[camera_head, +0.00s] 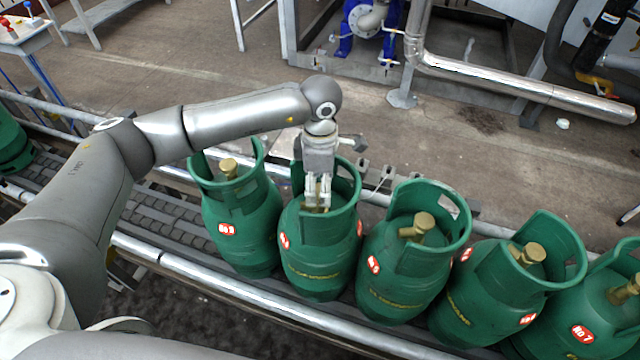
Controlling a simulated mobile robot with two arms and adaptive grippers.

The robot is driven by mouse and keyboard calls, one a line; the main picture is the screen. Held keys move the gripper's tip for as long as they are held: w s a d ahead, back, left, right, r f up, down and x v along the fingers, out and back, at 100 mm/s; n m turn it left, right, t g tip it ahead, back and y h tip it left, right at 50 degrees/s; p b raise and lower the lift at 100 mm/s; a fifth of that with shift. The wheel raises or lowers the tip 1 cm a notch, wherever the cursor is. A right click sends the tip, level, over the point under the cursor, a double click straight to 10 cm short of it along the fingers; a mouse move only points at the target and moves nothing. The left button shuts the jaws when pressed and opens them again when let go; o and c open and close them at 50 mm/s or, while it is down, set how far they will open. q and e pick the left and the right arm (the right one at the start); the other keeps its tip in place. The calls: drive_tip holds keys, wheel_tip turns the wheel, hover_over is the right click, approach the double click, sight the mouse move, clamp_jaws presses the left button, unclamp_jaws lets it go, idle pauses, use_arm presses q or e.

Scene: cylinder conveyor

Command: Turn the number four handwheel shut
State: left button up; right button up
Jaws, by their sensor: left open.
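Several green gas cylinders stand in a row on the conveyor, each with a brass valve and handwheel inside its collar. The second cylinder from the left (318,270) sits between the one labelled NO 3 (235,235) and the others; its own red labels are too small to read surely, but its place in the row fits number four. My left gripper (318,203) points down inside its collar, open, with its fingers at the brass handwheel (314,210). The fingers hide most of that handwheel, and I cannot tell whether they touch it. My right gripper is not in view.
Cylinders to the right (405,270) stand close by, with NO 7 (600,315) at the far right. High green collars surround the valves. Metal rails (225,288) run along the conveyor. Pipes and a blue-footed pump (368,20) stand behind, across open floor.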

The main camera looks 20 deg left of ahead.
use_arm(q)
wheel_tip(320, 180, up, 11)
idle(0.3)
idle(0.5)
